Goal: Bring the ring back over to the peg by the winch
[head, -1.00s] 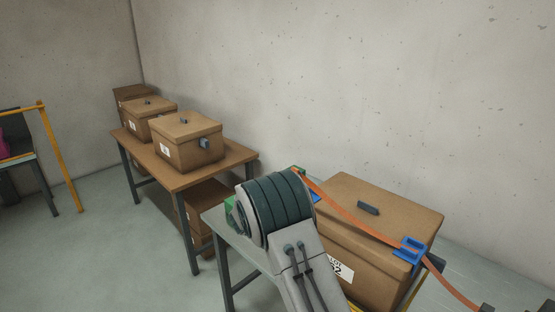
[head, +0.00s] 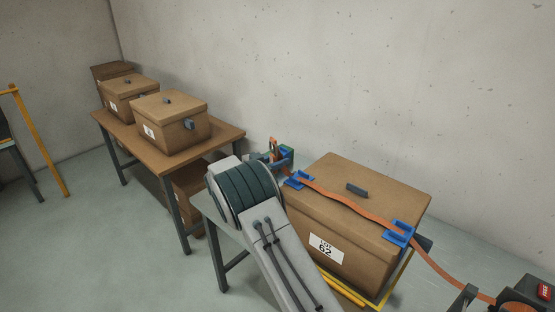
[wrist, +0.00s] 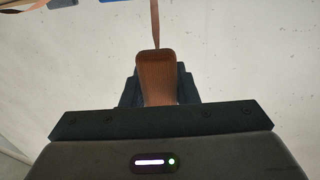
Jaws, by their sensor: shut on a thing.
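In the wrist view my gripper (wrist: 157,78) is shut on an orange-brown piece at the end of the strap, which I take to be the ring (wrist: 156,68). The orange strap (head: 345,207) runs from it across the top of a lidded carton (head: 312,208), through two blue guides (head: 299,180) (head: 399,233), and down to the right. In the head view my gripper (head: 279,156) is at the carton's far left, partly hidden by my arm. The winch (head: 527,296), dark with a red label, is cut off at the bottom right. A dark upright (head: 466,297) beside it may be the peg.
The carton stands on a pale bench (head: 470,262) near the wall, with yellow rails at its foot. A wooden table (head: 219,138) with several cartons stands at the left. The floor at left is open. A yellow frame (head: 38,140) stands at the far left.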

